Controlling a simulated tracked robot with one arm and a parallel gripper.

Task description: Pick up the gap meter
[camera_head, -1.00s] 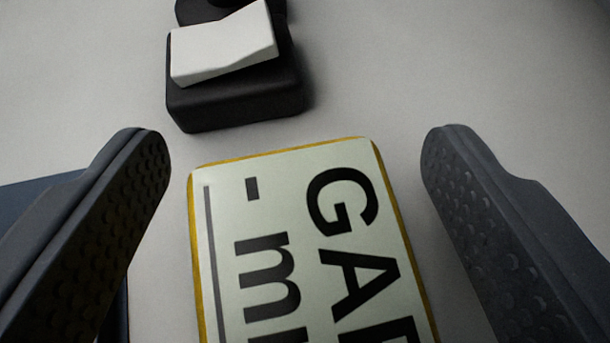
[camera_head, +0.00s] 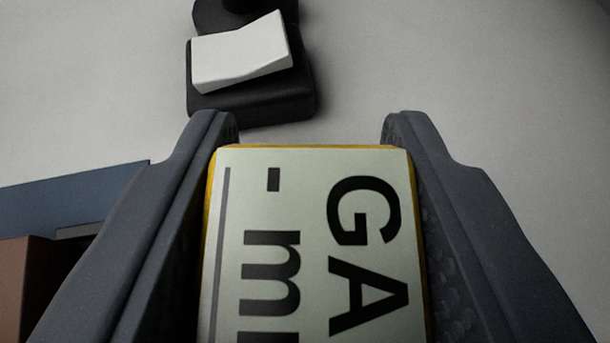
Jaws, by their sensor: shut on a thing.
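The gap meter (camera_head: 310,210) is a yellow-edged block with a pale face. Its face carries dark letters "GA", a dash and part of "m", turned sideways. It lies between the two dark grey textured fingers of my gripper (camera_head: 310,135), which are shut on its left and right sides. The near end of the gap meter is cut off by the bottom of the picture. Whether it touches the surface below cannot be told.
A black rocker switch block with a white rocker (camera_head: 240,52) stands just beyond the gap meter. A blue panel (camera_head: 70,195) and a brown block (camera_head: 25,275) show at the lower left. The pale grey surface (camera_head: 480,80) is clear at the right.

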